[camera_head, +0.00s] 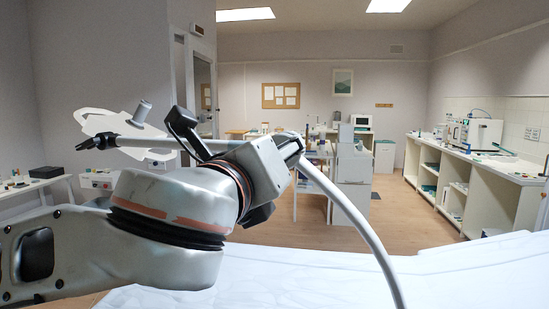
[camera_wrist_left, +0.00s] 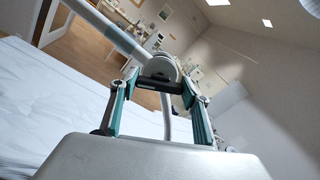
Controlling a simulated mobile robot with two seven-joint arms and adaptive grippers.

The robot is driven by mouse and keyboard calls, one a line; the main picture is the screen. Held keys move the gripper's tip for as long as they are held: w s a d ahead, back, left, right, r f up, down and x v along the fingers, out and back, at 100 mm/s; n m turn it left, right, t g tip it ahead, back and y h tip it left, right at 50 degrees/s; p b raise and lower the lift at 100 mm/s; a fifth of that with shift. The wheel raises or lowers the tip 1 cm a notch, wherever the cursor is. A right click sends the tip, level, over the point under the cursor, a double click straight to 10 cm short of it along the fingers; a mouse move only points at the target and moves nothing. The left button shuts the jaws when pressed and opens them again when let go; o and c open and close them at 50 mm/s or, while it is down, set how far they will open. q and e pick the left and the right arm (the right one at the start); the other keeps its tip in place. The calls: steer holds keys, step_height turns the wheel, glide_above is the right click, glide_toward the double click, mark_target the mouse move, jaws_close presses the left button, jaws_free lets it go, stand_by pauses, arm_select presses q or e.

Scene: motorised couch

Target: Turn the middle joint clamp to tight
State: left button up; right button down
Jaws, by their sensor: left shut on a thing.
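The jointed grey stand has an upper tube (camera_head: 165,143) running left and a lower tube (camera_head: 352,215) curving down to the right. My left gripper (camera_head: 290,150) is where these tubes meet and hides most of the middle joint in the head view. In the left wrist view, the round grey middle joint (camera_wrist_left: 159,67) sits just beyond the fingertips. A dark clamp piece (camera_wrist_left: 160,87) lies across between the fingers of my left gripper (camera_wrist_left: 160,84), which is shut on it. The clamp's turn setting cannot be read. My right gripper is not in view.
A white-covered couch (camera_head: 460,270) fills the lower front. A white plate-like fitting with a grey cylinder (camera_head: 142,112) is behind the upper tube at left. A side table (camera_head: 35,182) stands at far left, a long counter (camera_head: 480,165) at right. Open floor (camera_head: 400,215) lies between.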

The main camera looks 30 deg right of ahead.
arm_select(q)
steer(key=shift+n, duration=0.4)
steer(key=o, duration=1.1)
steer(key=v, duration=1.2)
steer(key=shift+w, duration=0.1)
